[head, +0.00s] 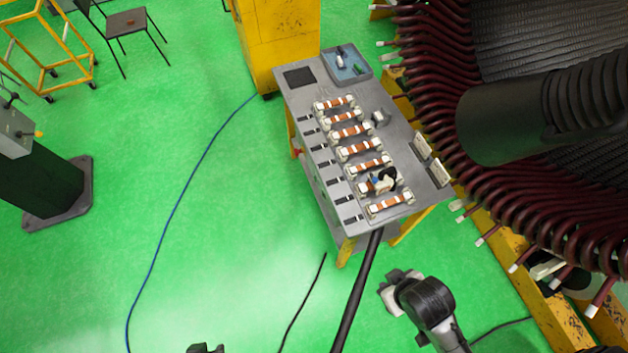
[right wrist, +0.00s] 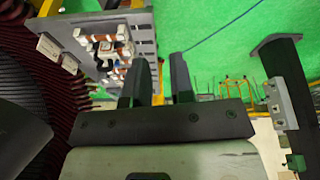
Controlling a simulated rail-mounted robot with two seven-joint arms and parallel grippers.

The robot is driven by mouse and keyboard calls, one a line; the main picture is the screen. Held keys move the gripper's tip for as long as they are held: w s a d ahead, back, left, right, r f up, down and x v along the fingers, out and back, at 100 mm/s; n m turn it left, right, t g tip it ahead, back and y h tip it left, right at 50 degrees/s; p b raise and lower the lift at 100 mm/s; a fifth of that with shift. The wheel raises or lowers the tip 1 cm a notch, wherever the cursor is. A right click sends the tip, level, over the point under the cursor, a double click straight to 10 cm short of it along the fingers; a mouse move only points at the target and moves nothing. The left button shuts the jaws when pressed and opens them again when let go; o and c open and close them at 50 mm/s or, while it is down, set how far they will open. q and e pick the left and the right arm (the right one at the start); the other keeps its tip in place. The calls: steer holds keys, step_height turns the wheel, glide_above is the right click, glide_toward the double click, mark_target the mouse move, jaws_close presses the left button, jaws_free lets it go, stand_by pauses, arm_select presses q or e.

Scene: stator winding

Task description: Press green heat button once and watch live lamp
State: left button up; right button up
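No green heat button or live lamp can be made out for certain. A grey control box (head: 14,130) on a dark post (head: 45,185) stands at the far left of the head view. It carries small dark levers and a yellow-orange knob (head: 39,134). A similar grey box (right wrist: 281,103) on a dark post shows at the right of the right wrist view, with small green parts (right wrist: 296,161) below it. My right gripper (right wrist: 160,75) is open and empty, its two dark fingers apart and away from the box. My left gripper cannot be made out.
A grey workbench (head: 300,105) holds several copper-banded coil pieces (head: 350,131) and a blue-grey tray (head: 362,68). A large stator with dark red coils (head: 425,75) fills the right. A blue cable (head: 185,185) and black cables cross the green floor. Open floor lies between post and bench.

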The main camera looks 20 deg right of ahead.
jaws_close()
steer(key=shift+a, duration=0.1)
stand_by(0.8)
steer(key=shift+w, duration=0.1)
